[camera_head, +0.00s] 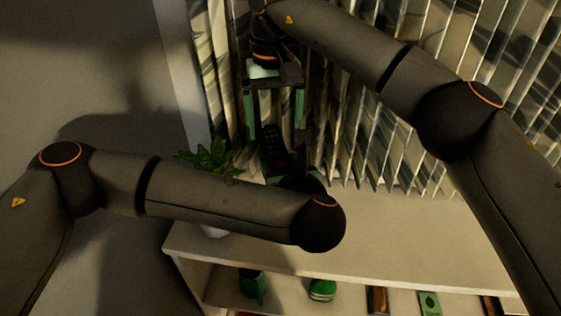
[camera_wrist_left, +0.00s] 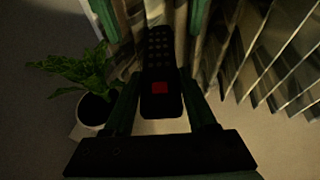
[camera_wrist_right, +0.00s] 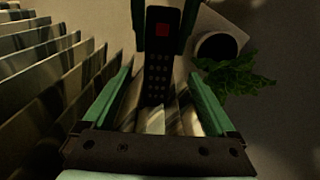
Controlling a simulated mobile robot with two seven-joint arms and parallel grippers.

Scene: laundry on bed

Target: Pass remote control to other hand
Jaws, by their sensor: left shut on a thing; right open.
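The black remote control (camera_head: 273,147) with a red button stands roughly upright above the white shelf top. My left gripper (camera_wrist_left: 160,95) is shut on the remote's lower end, by the red button. In the head view, my left forearm hides most of that gripper. My right gripper (camera_head: 274,115) points down from above, its green fingers open and apart. In the right wrist view, the remote (camera_wrist_right: 160,65) reaches its free end between the open fingers of the right gripper (camera_wrist_right: 163,95), with room on both sides.
A potted plant (camera_head: 210,158) stands on the shelf top (camera_head: 400,225), left of the remote. Pleated curtains (camera_head: 350,130) hang close behind. Several small items, including a green one (camera_head: 322,289), sit on the lower shelf. The shelf top's right side is clear.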

